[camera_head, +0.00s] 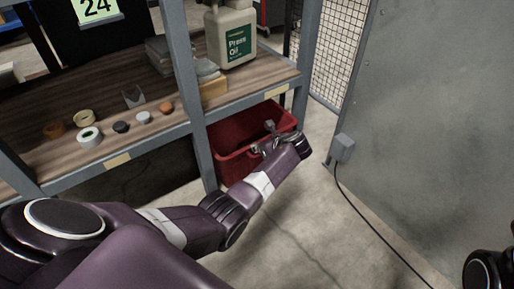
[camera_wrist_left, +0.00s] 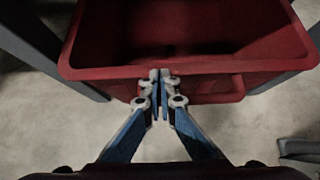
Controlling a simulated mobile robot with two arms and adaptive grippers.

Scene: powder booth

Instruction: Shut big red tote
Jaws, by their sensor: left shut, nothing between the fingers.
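The big red tote (camera_head: 228,166) is on the floor level under the wooden shelf, and its top is open. In the left wrist view the tote's front rim (camera_wrist_left: 110,73) runs across the upper part, with a handle (camera_wrist_left: 222,97) on its front wall. The inside looks empty and dark. My left gripper (camera_head: 264,143) is at the tote's front side. In the wrist view its shut fingertips (camera_wrist_left: 160,76) overlap the front rim, left of the handle's middle, with nothing between them. I cannot tell whether they touch the tote.
The shelf (camera_head: 50,160) above holds tape rolls, small caps and a Press Oil jug (camera_head: 231,35). A grey upright (camera_head: 184,90) stands left of the tote. A grey panel (camera_head: 440,120) with a small box (camera_head: 342,147) and cable is right. Concrete floor in front is open.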

